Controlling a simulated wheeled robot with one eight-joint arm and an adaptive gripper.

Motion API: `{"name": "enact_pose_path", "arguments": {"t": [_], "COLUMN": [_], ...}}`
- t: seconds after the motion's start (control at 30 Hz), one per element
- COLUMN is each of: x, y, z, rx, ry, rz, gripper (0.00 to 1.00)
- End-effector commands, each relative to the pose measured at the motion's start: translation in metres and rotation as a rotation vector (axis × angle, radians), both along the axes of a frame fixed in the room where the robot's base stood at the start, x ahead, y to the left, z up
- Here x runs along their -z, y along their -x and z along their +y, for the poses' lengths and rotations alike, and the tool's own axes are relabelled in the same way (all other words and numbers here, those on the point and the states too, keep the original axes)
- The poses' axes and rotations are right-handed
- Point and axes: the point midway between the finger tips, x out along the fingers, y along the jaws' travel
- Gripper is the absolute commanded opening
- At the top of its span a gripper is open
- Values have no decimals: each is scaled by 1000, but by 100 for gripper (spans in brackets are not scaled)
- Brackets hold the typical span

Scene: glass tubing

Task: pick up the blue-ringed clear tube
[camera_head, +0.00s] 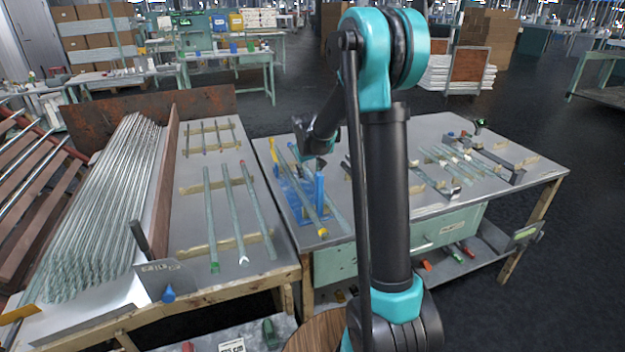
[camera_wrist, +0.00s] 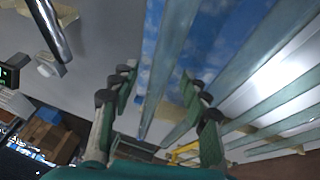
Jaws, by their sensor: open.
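Several clear greenish tubes show in the wrist view, one of them a long tube (camera_wrist: 168,62) running between my fingers. In the head view my gripper (camera_head: 317,162) is over the blue rack (camera_head: 308,208) on the middle table, partly hidden by my arm. A yellow-ended tube (camera_head: 309,206) slants across that rack, with another clear tube (camera_head: 336,208) beside it.
Three tubes with green, white and red ends, including the white-ended tube (camera_head: 234,228), lie on wooden strips on the left table. A dense bundle of tubes (camera_head: 112,200) lies further left. More tubes (camera_head: 452,162) lie on the right table, past my arm.

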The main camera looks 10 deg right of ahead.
Motion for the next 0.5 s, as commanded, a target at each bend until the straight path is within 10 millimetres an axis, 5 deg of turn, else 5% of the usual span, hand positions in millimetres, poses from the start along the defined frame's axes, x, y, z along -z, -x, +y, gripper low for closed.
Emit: {"name": "enact_pose_path", "arguments": {"t": [0.07,0.43,0.5], "x": [0,0,0], "y": [0,0,0], "z": [0,0,0], "rx": [0,0,0], "ry": [0,0,0], "rz": [0,0,0], "gripper": [46,0,0]}}
